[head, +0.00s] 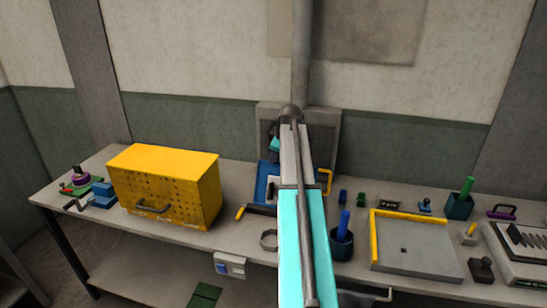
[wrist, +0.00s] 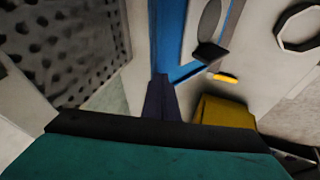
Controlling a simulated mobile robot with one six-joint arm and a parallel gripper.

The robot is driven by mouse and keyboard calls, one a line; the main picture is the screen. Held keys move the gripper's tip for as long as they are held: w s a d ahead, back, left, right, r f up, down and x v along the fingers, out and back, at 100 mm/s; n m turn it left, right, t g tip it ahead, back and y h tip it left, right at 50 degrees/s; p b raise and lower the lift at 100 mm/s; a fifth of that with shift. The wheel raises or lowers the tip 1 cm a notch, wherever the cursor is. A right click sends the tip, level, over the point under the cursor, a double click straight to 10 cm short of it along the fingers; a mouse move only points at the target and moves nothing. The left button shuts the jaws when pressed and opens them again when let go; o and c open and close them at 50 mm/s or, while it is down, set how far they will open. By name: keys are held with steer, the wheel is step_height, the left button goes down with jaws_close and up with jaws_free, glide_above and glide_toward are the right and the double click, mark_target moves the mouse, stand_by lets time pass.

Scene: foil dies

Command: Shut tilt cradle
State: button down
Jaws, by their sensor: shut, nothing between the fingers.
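A blue tray-like frame (head: 263,180), which looks like the tilt cradle, stands at the back middle of the bench, before a grey upright panel (head: 330,135). A yellow bar (head: 328,181) shows at its right side. My arm covers most of it in the head view, so its tilt is hard to tell. In the wrist view the blue frame (wrist: 185,45) lies beyond my gripper (wrist: 160,80), whose dark fingers are together and empty. I cannot tell whether they touch it. A yellow-tipped lever (head: 240,213) sticks out front left; its yellow tip (wrist: 227,78) also shows in the wrist view.
A yellow perforated box (head: 165,185) stands close on the left. A grey ring (head: 268,240), a dark cup (head: 341,243) with a blue handle and a grey tray (head: 415,260) with yellow edges lie in front and to the right. Small blocks line the back right.

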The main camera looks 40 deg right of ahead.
steer(key=shift+w+d, duration=0.1)
steer(key=shift+d, duration=0.1)
steer(key=shift+w+d+f, duration=0.1)
steer(key=shift+d, duration=0.05)
